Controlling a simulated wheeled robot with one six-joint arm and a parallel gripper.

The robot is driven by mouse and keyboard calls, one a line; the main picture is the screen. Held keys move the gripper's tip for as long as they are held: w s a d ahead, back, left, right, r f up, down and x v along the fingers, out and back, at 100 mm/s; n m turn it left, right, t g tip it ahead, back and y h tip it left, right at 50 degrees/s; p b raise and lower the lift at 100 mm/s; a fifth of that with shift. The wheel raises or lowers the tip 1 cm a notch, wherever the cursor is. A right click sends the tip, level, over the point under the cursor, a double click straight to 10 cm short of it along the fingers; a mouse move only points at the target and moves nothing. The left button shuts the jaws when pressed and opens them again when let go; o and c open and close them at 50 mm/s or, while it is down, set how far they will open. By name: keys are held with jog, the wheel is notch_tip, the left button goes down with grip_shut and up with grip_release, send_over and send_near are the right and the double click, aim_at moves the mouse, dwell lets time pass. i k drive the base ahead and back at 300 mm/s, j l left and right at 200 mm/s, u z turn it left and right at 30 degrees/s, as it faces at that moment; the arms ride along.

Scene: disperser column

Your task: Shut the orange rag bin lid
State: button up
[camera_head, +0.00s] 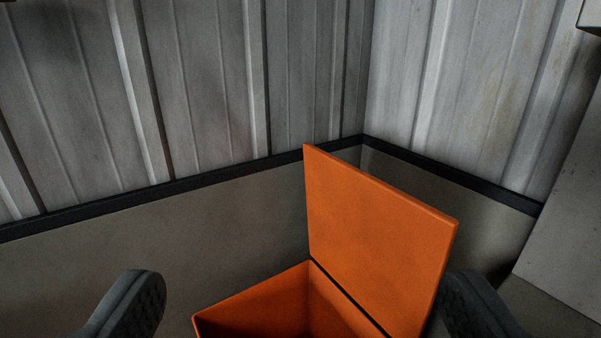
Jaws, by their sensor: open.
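The orange rag bin (255,296) stands low in the middle of the view, near the corner of the room. Its orange lid (375,235) stands open and upright, hinged along the bin's right side. The part of the bin's inside that shows is bare orange; its lower part is cut off by the frame. My gripper (306,297) is open, with one dark finger at the lower left and one at the lower right. The right finger overlaps the lid's right edge in the picture; I cannot tell whether they touch. Nothing is between the fingers that I can see held.
Grey corrugated walls (210,80) meet in a corner behind the bin, with a dark rail (180,190) along them. A pale grey panel (565,230) stands at the right edge. Space left of the bin looks clear.

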aim_at(389, 250)
jog(key=k, duration=1.25)
